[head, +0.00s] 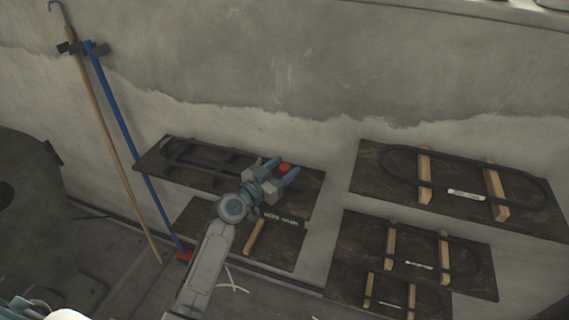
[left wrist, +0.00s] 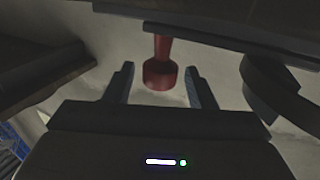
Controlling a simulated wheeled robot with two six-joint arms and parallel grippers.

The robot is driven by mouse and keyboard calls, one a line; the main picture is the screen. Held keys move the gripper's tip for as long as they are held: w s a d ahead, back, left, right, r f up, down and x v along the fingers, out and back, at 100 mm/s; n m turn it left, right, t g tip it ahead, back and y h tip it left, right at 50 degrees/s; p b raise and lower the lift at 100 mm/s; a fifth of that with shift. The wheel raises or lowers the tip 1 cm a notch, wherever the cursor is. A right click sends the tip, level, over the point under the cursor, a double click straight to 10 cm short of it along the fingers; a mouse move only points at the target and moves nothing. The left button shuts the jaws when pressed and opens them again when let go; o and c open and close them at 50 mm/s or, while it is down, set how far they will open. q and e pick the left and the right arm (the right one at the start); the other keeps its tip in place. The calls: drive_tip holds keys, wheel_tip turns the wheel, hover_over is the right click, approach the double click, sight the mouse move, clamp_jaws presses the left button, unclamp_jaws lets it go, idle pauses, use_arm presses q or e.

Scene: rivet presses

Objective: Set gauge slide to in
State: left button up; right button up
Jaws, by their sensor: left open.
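A red knob (head: 285,168) shows between the fingers of my left gripper (head: 281,170) in the head view, at the dark upper-left board. In the left wrist view the red knob (left wrist: 160,72) hangs on a red stem below a dark edge. My left gripper (left wrist: 160,88) is open there, one finger on each side of the knob, with gaps on both sides. Whether this knob belongs to the gauge slide I cannot tell. No reading of its position is legible. My right gripper is not in view.
Dark boards with black loops and wooden bars hang on the wall, the upper-left board (head: 150,163) and the upper-right board (head: 372,174) among them. A dark curved part (left wrist: 272,90) is close on the right in the wrist view. A blue pole (head: 128,138) leans at left.

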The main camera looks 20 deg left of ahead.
use_arm(q)
drive_tip(key=shift+w+d, duration=0.2)
drive_tip(key=shift+w, duration=0.1)
clamp_jaws()
drive_tip(key=shift+a+f+b, duration=0.15)
drive_tip(key=shift+a+b, duration=0.15)
drive_tip(key=a+b, duration=0.4)
drive_tip(key=shift+w+a+f, duration=0.1)
drive_tip(key=shift+a+f, duration=0.05)
drive_tip(key=shift+a, duration=0.2)
drive_tip(key=shift+a+r+b, duration=0.2)
drive_tip(key=shift+a+b, duration=0.15)
drive_tip(key=shift+a, duration=0.05)
drive_tip(key=shift+r, duration=0.1)
